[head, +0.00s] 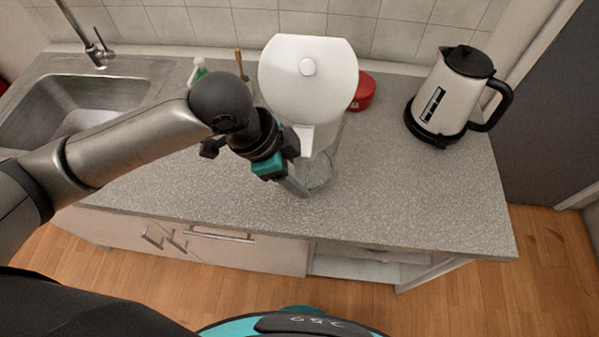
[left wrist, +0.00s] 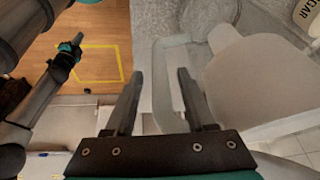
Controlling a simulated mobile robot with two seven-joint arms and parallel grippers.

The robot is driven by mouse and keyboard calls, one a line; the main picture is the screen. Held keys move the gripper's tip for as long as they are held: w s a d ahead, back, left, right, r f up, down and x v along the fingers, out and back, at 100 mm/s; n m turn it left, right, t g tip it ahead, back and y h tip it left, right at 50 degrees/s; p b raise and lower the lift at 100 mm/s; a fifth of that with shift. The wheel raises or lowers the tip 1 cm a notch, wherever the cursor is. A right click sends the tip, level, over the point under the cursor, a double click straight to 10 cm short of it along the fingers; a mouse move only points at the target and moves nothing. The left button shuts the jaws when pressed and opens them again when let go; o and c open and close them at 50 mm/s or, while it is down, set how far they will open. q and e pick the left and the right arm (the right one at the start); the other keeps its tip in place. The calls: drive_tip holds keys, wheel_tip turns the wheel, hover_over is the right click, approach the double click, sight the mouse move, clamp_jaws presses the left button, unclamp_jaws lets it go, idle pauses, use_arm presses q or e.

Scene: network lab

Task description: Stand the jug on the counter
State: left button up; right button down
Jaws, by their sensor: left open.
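The jug has a white lid (head: 308,80) and a clear body, and it appears upright on the counter (head: 420,200), right of my left gripper. Its lid also shows in the left wrist view (left wrist: 258,78). My left gripper (head: 297,180) is open at the jug's front left side. In the left wrist view its two fingers (left wrist: 163,85) stand apart with the clear handle (left wrist: 172,60) between them, a gap showing on either side. The jug's base is partly hidden by the gripper. My right gripper appears small in the left wrist view (left wrist: 66,50); its jaws are unclear.
A red tin (head: 365,92) stands close behind the jug on the right. A white and black kettle (head: 460,90) is at the back right. A green-capped bottle (head: 198,70) and the sink (head: 70,105) are left. The counter's front right is clear.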

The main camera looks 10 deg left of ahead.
use_arm(q)
drive_tip(key=p+v, duration=0.1)
drive_tip(key=v, duration=1)
drive_tip(key=shift+r, duration=0.1)
idle(0.7)
